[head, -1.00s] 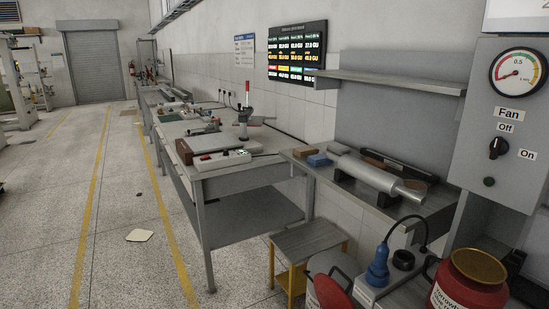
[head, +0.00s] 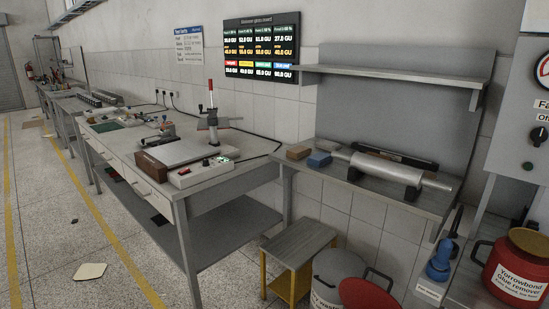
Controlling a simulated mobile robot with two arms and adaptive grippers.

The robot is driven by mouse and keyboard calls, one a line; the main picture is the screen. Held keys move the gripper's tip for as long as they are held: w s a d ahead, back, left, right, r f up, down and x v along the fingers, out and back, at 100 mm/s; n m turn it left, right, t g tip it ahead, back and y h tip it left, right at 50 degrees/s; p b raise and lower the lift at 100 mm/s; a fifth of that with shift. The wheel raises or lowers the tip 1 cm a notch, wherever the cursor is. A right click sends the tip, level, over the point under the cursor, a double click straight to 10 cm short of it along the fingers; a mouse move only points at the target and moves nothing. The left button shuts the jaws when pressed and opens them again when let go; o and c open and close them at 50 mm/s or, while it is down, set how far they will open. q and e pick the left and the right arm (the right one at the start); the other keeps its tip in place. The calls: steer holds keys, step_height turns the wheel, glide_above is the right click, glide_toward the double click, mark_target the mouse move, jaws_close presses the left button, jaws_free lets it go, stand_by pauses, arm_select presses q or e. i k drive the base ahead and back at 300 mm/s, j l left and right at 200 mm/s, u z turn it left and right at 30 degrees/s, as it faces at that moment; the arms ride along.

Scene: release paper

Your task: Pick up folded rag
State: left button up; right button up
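A small blue, flat-topped bundle (head: 319,160) lies near the left end of the grey wall-side bench (head: 345,187). It may be the folded rag, but it is too small to be sure. A brown block (head: 299,153) lies just left of it, and a silver roller (head: 386,172) rests on dark supports to its right. Neither of my grippers shows in the head view.
A long workbench (head: 224,180) runs along the wall at the left. A pale sheet (head: 90,271) lies on open floor.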

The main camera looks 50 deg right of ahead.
mark_target(321, 159)
steer(key=i+j+z, duration=0.1)
steer(key=i+z, duration=0.15)
steer(key=i, duration=0.25)
steer(key=i+j+z, duration=0.2)
steer(key=i, duration=0.3)
steer(key=i+l+z, duration=0.1)
steer(key=i+z, duration=0.15)
steer(key=z, duration=0.2)
steer(key=i+z, duration=0.25)
steer(key=z, duration=0.2)
steer(key=i+z, duration=0.25)
steer(key=z, duration=0.2)
steer(key=i+j+z, duration=0.15)
steer(key=z, duration=0.3)
steer(key=i+j+z, duration=0.25)
steer(key=z, duration=0.2)
